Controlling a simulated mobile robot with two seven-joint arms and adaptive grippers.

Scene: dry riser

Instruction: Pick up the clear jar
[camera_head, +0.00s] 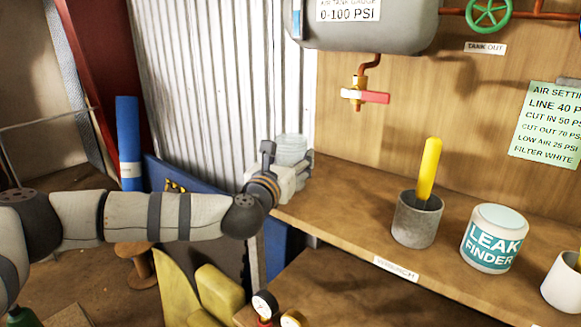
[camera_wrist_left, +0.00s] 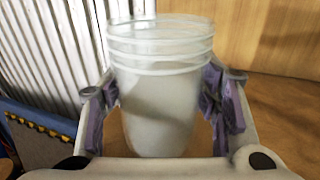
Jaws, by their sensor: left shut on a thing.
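The clear jar (camera_head: 291,148) is at the left end of the wooden bench, in front of the corrugated metal wall. In the left wrist view the jar (camera_wrist_left: 160,95) stands upright between the two fingers, pale and translucent with ridged rings near its rim. My left gripper (camera_head: 287,160) is shut on the jar, with a finger on each side; in the left wrist view the pads (camera_wrist_left: 160,108) flank it. The jar's base is hidden in the head view, so I cannot tell whether it touches the bench. My right gripper is not in view.
On the bench (camera_head: 345,205) stand a grey cup (camera_head: 416,222) with a yellow-handled tool (camera_head: 429,168), a leak finder tub (camera_head: 493,240) and a white cup (camera_head: 564,284). A grey tank (camera_head: 365,30) and a red-handled valve (camera_head: 372,97) hang above. The bench between jar and grey cup is clear.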

